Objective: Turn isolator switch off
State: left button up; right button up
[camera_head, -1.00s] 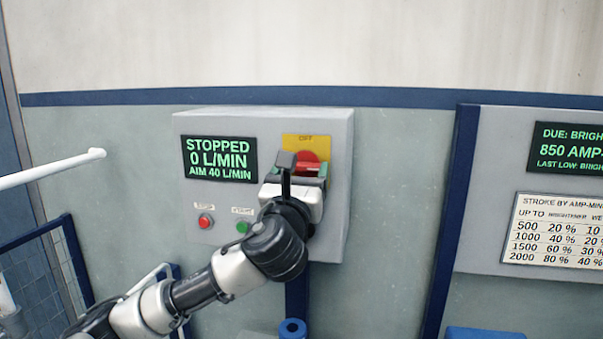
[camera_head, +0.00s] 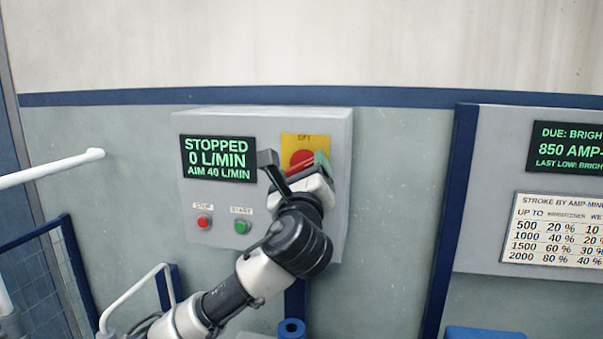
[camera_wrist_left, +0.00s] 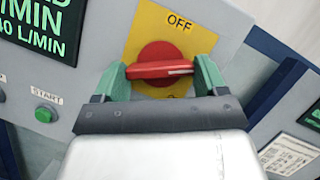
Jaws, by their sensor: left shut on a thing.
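The isolator switch is a red rotary knob (camera_head: 302,160) on a yellow plate (camera_head: 291,142) at the upper right of the grey control box. In the left wrist view the red handle (camera_wrist_left: 160,69) lies between the green fingers of my left gripper (camera_wrist_left: 162,74), which is shut on it. The handle bar runs roughly crosswise between the fingers. The word OFF shows at the top of the plate in that view; lettering below the knob is mostly hidden by the gripper. In the head view the gripper covers the knob's lower part. My right gripper is not in view.
The control box (camera_head: 190,220) carries a display (camera_head: 217,159) reading STOPPED, 0 L/MIN, a red stop button (camera_head: 204,221) and a green start button (camera_head: 242,227). A second panel (camera_head: 480,190) is on the right. A white rail (camera_head: 50,170) juts in at the left.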

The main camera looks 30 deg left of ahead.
pick_arm(q)
jog(key=n+g+p, duration=0.1)
jog(key=n, duration=0.3)
jog(key=n+g+y, duration=0.1)
jog(key=n+g, duration=0.1)
jog(key=n, duration=0.1)
jog(key=n+g+p, duration=0.1)
jog(key=n, duration=0.3)
jog(key=shift+d+r+n+g+y+p, duration=0.2)
jog(key=shift+r+n+g+y+p, duration=0.1)
jog(key=shift+g+y+p, duration=0.1)
jog(key=shift+f+n+g+h+p, duration=0.1)
jog(key=shift+n+g+h+p, duration=0.25)
jog(key=shift+n, duration=0.75)
jog(key=o, duration=0.9)
jog(key=b+v, duration=0.3)
jog(key=v, duration=0.8)
